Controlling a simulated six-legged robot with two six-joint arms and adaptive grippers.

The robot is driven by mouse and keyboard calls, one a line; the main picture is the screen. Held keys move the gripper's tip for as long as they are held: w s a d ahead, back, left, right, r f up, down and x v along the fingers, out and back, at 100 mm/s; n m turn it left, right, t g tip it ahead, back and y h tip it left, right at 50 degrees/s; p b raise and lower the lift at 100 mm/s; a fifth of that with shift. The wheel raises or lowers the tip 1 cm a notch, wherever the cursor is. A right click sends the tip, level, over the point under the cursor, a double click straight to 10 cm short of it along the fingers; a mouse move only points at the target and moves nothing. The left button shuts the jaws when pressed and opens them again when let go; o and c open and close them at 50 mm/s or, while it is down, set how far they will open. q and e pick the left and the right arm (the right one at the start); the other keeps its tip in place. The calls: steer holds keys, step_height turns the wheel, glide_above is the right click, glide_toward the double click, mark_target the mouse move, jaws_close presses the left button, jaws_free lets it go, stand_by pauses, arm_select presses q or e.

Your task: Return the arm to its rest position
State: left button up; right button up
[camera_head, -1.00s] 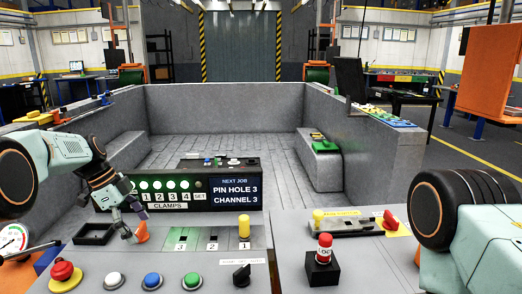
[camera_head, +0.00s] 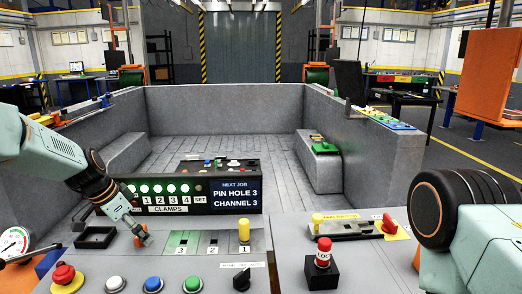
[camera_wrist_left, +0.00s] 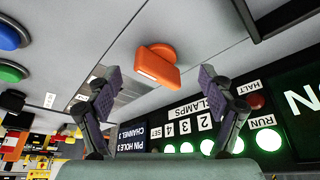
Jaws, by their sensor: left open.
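My left gripper (camera_head: 141,231) is open and empty, reaching down over the grey console (camera_head: 200,262). An orange knob (camera_head: 139,240) lies just under its fingertips, partly hidden by them. In the left wrist view the two dark fingers (camera_wrist_left: 160,88) are spread apart, and the orange knob (camera_wrist_left: 157,66) shows whole between and beyond their tips, with a visible gap on both sides. My left arm (camera_head: 50,155) comes in from the left edge. Part of my right arm (camera_head: 487,235) shows at the right edge; its gripper is out of view.
Behind the gripper stands a black clamps panel (camera_head: 190,193) with green lights. A black square frame (camera_head: 95,237) lies just left. A red button (camera_head: 64,273), other buttons, a yellow peg (camera_head: 244,229) and a red-topped plug (camera_head: 323,252) stand on the consoles. Space above is clear.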

arm_select(q)
steer(key=shift+s+d+r+n+t+y+p, duration=0.1)
steer(key=shift+n+t+y+p, duration=0.1)
steer(key=shift+n+p, duration=0.35)
steer(key=shift+r+n+t+y+p, duration=0.1)
steer(key=shift+n+y+p, duration=0.1)
steer(key=shift+n+p, duration=0.3)
steer(key=n+p, duration=0.2)
steer(key=shift+y+p, duration=0.3)
steer(key=n+p, duration=0.2)
steer(key=p, duration=0.2)
steer(key=n+y+p, duration=0.1)
steer(key=n+p, duration=0.1)
steer(key=p, duration=0.2)
steer(key=shift+d+t+y+p, duration=0.1)
steer(key=shift+t+y+p, duration=0.2)
steer(key=shift+p, duration=0.05)
steer(key=shift+f+n+p, duration=0.15)
steer(key=shift+n+p, duration=0.2)
steer(key=shift+p, duration=0.3)
